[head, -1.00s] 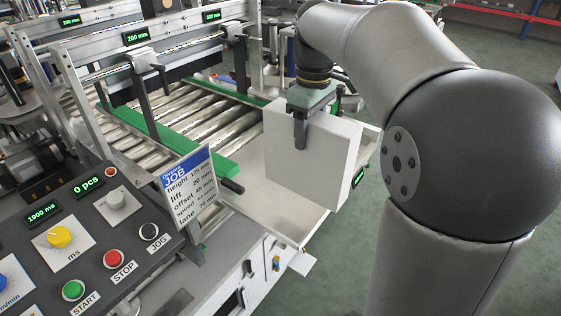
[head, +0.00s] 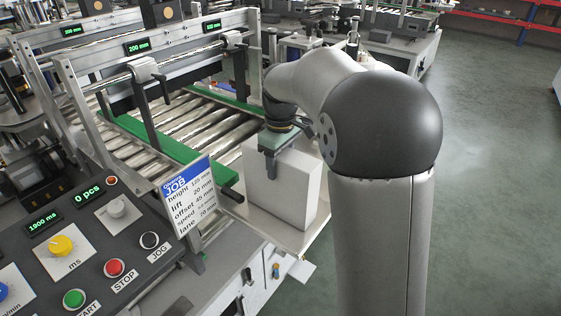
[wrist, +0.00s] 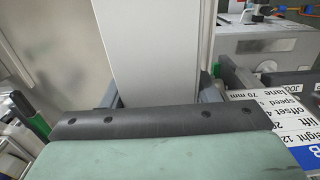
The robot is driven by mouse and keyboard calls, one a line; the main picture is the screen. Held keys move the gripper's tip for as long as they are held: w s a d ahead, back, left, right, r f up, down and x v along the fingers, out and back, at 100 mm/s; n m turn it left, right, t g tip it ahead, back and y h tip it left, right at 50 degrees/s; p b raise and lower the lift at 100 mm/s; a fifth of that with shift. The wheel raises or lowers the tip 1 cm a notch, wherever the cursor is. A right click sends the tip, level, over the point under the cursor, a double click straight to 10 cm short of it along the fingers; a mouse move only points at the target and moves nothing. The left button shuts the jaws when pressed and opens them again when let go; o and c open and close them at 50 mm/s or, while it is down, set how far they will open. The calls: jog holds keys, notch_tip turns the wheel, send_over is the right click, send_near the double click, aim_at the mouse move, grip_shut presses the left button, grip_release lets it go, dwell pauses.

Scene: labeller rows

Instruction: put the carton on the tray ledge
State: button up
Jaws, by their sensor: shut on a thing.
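The carton (head: 290,187) is a plain white-grey box, upright, at the end of the roller lane in the head view. My gripper (head: 271,163) is shut on it near its top. The tray ledge (head: 251,216) is a pale flat shelf beneath the carton; I cannot tell whether the carton's bottom touches it. In the wrist view the carton (wrist: 155,50) shows as a pale face between my gripper's fingers (wrist: 160,95).
A roller conveyor (head: 190,130) with green side guides (head: 160,140) lies behind the ledge. A job card (head: 189,197) stands left of the carton, beside the control panel (head: 100,235). Open floor (head: 490,200) lies to the right.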

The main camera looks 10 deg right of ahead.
jog(key=o, duration=1.5)
jog(key=shift+f, duration=0.15)
notch_tip(320, 180, up, 12)
jog(key=shift+r, duration=0.2)
